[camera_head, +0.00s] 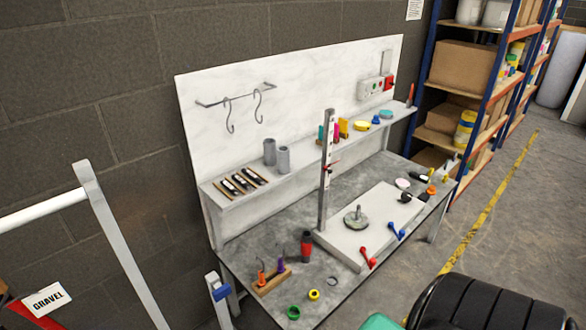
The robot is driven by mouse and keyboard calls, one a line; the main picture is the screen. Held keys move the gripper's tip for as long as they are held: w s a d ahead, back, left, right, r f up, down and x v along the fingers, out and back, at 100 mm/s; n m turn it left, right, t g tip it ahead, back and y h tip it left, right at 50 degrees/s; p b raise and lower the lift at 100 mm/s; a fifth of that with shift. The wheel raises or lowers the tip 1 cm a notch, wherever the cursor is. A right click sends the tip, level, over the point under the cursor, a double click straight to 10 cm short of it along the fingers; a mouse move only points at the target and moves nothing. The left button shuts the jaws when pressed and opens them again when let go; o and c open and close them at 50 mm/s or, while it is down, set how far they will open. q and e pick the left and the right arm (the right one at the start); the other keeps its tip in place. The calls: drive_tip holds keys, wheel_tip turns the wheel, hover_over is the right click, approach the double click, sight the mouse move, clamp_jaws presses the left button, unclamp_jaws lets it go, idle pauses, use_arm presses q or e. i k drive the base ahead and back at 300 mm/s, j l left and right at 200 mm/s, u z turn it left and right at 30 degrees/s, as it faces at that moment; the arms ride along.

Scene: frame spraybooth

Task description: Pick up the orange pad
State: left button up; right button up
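A small orange piece (431,190), which looks like the orange pad, lies on the grey workbench (245,248) near its far right end. Small dark items and a yellow-tipped item are close around it. It is small in the picture, so its exact shape is hard to tell. Neither my left nor my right gripper is in view.
A white board with an upright post (326,170) takes up the bench middle. Red (368,257) and blue (396,231) pieces lie on it. A wooden tool holder (272,281) stands front left. A black ribbed seat (490,305) is at bottom right.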

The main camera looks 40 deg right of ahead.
sight(431, 190)
drive_tip(key=z, duration=2.45)
